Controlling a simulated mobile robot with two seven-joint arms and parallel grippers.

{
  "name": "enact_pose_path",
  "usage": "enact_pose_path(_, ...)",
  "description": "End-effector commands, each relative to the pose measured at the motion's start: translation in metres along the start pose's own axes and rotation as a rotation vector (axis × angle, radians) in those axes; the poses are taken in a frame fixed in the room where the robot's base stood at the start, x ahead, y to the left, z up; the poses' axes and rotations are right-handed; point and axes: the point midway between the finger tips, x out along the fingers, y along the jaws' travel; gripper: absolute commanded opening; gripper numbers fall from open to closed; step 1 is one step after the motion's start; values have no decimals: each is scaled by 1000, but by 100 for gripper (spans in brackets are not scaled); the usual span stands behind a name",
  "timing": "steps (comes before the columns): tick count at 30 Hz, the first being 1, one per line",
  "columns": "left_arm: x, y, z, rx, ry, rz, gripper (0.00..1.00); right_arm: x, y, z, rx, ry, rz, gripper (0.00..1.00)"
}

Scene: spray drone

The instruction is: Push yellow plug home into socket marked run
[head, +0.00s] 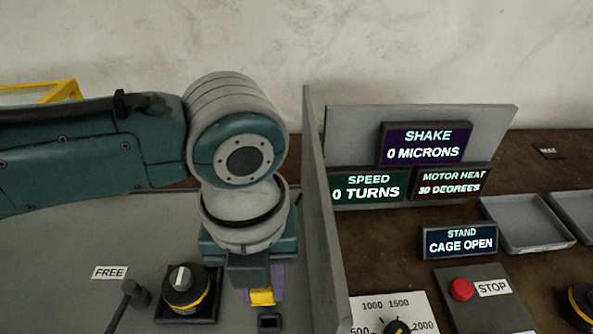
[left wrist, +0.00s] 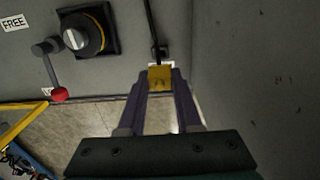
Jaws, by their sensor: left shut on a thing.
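My left gripper (head: 262,296) comes down from above at the middle of the head view. It is shut on the yellow plug (head: 262,297). In the left wrist view the plug (left wrist: 160,78) sits between the two purple fingertips (left wrist: 160,82), with a black cable running away from it. A small dark socket (head: 270,322) shows just below the plug in the head view. Whether the plug touches it cannot be told. The run marking is not readable; a white label (left wrist: 162,64) is partly covered by the plug. My right gripper is not in view.
A tall grey panel (head: 322,200) stands close to the right of my left gripper. A black and yellow knob (head: 186,288) and a lever (head: 130,295) by the FREE label stand to the left. Display screens (head: 425,143) and a red stop button (head: 461,289) lie beyond the panel.

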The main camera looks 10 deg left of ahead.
Motion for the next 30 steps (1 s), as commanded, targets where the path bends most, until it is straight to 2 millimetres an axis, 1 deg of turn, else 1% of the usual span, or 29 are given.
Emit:
enact_pose_path(3,-2,0,0,0,0,0,0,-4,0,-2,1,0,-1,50)
enact_pose_path(11,22,0,0,0,0,0,0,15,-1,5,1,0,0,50)
enact_pose_path(18,47,0,0,-1,0,0,0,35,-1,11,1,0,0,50)
enact_pose_path(21,54,0,0,-1,0,0,0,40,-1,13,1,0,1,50)
enact_pose_path(25,58,0,0,-1,0,-1,0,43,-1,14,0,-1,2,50)
enact_pose_path(30,58,0,0,0,0,-1,0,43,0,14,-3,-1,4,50)
